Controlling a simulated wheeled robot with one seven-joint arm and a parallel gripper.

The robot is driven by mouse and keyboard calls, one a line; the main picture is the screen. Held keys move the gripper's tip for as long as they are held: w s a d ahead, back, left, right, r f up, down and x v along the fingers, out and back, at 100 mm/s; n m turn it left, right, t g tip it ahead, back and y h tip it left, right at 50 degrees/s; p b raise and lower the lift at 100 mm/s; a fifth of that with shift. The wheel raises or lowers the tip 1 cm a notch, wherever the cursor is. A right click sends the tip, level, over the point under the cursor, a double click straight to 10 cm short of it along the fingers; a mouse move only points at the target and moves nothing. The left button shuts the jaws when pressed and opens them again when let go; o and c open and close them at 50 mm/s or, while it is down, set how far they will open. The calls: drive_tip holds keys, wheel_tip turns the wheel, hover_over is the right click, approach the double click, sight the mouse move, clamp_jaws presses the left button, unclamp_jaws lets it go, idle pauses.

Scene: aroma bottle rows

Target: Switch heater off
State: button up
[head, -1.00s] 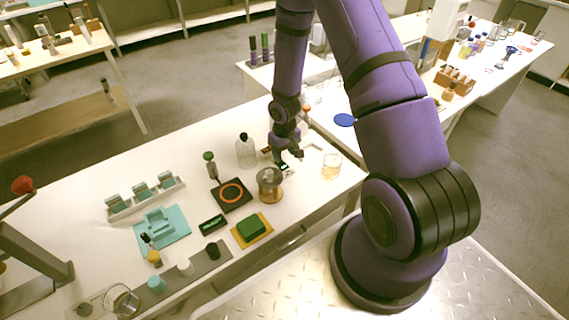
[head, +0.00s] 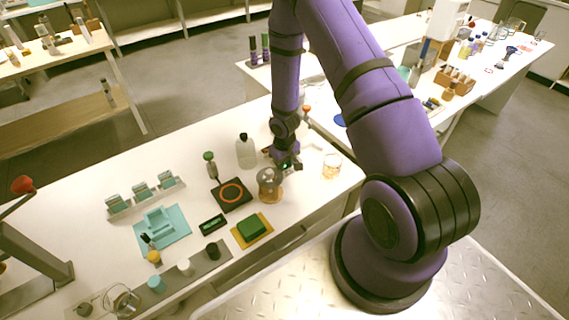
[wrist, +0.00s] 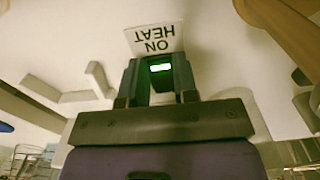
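A black plate with a glowing orange ring (head: 231,193) lies on the white bench in the head view. My gripper (head: 286,165) is low over the bench to the right of it, just behind a glass vessel. In the wrist view, a lit green indicator (wrist: 160,68) shows between the dark fingers of my gripper (wrist: 161,78). A white label (wrist: 155,41) reading "HEAT ON", upside down, lies just beyond the fingertips. The body of the switch is mostly hidden by the fingers. I cannot tell whether the fingers touch it or are closed on it.
The glass vessel with an amber base (head: 269,185) stands close to my gripper. A clear bottle (head: 245,151) is behind left, and a beaker of amber liquid (head: 332,166) is to the right. A green block on a yellow mat (head: 262,239) is in front.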

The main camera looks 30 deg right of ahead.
drive_tip(key=shift+c, duration=0.3)
drive_tip(key=shift+w+r+g, duration=0.1)
drive_tip(key=shift+w+g, duration=0.1)
drive_tip(key=shift+g, duration=0.65)
drive_tip(key=shift+w+r+g, duration=0.1)
drive_tip(key=shift+w+g, duration=0.1)
drive_tip(key=shift+g, duration=0.65)
drive_tip(key=o, duration=0.9)
drive_tip(key=shift+r, duration=0.1)
drive_tip(key=v, duration=1)
drive_tip(key=shift+w+a+r, duration=0.1)
drive_tip(key=shift+r, duration=0.2)
